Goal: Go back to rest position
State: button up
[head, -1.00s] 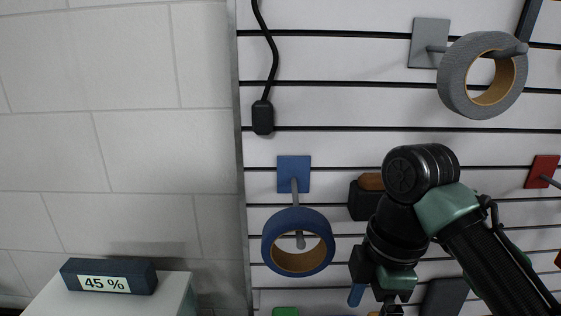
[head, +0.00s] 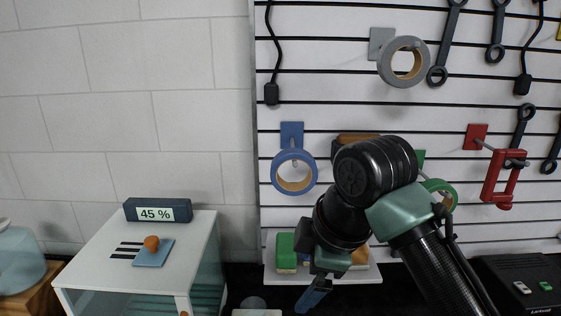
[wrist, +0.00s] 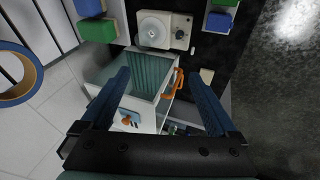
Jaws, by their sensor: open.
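My gripper (head: 314,296) hangs low in front of the slatted wall in the head view, fingers pointing down. In the wrist view its two blue fingers (wrist: 163,78) are spread wide with nothing between them. Below and beyond them is a white glass-sided cabinet (wrist: 118,75) with an orange handle (wrist: 173,84); no contact shows. My arm hides part of the wall and shelf behind it.
A blue tape roll (head: 293,172), grey tape roll (head: 403,62) and red clamp (head: 502,178) hang on the wall. The white cabinet (head: 205,240) stands left, bearing a 45 % display (head: 158,210). A black device (head: 520,285) sits right.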

jog(key=w+a+r+m+t+y, duration=0.1)
jog(key=w+a+r+t, duration=0.1)
jog(key=a, duration=0.2)
jog(key=w+a+r+t+y, duration=0.1)
jog(key=w+a+r+t, duration=0.1)
jog(key=w+a, duration=0.15)
jog(key=s+a+r+m+t+y+b, duration=0.25)
jog(key=a+r+t, duration=0.35)
jog(key=r, duration=0.5)
jog(key=s+d+r+m+t+h, duration=0.3)
jog(key=s+d+r+m+t, duration=0.1)
jog(key=s+r+m+t, duration=0.2)
jog(key=s+d+r+m+t+h+b, duration=0.1)
jog(key=s+d+r+m+t+h, duration=0.3)
jog(key=s+r+m+t, duration=0.3)
notch_tip(320, 180, up, 2)
jog(key=shift+s+d+r+m, duration=0.1)
jog(key=shift+s+d+m, duration=0.35)
jog(key=shift+s+d, duration=0.55)
jog(key=shift+s+a, duration=0.15)
jog(key=shift+a, duration=0.05)
